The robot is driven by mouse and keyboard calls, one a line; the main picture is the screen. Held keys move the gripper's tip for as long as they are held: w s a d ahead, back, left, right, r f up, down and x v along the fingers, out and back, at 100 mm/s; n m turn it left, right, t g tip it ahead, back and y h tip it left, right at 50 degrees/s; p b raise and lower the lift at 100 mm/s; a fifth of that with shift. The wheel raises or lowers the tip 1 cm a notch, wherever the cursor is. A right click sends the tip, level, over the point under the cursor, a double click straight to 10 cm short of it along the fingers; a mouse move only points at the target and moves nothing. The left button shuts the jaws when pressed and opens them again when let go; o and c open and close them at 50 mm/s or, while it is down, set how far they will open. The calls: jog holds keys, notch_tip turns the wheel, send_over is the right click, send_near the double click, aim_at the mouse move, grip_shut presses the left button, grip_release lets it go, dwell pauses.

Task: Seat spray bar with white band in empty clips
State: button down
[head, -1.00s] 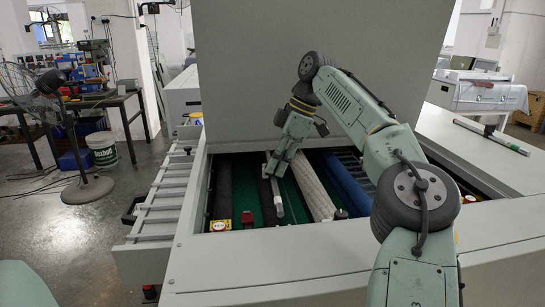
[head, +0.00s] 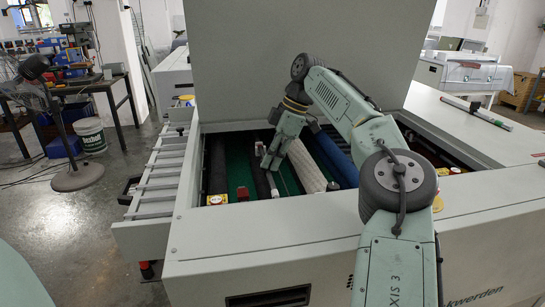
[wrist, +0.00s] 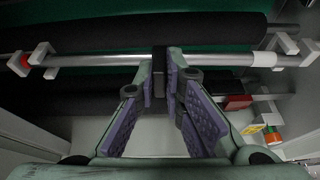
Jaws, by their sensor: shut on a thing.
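In the wrist view, the grey spray bar (wrist: 105,61) runs across the upper part, with a white band (wrist: 264,59) right of centre. My gripper (wrist: 162,74) is shut on the bar near its middle. A white clip (wrist: 41,53) with a red piece beside it is at the bar's left end. White clips (wrist: 286,43) are at its right end. I cannot tell whether the bar sits inside the clips or just over them. In the head view, my gripper (head: 269,160) is down inside the open machine, and the arm hides most of the bar.
A black roller (wrist: 130,36) lies beside the bar. In the head view, a white textured roller (head: 306,166) and a blue roller (head: 333,160) are right of my gripper. Another bar with a green band (head: 477,112) lies on the right ledge. The raised lid (head: 310,50) stands behind.

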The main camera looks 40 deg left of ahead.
jog(key=shift+s+a, duration=0.15)
jog(key=c, duration=1.8)
grip_release()
jog(key=shift+a+f, duration=0.1)
jog(key=shift+a, duration=0.05)
jog(key=shift+c, duration=0.2)
jog(key=shift+o, duration=1.2)
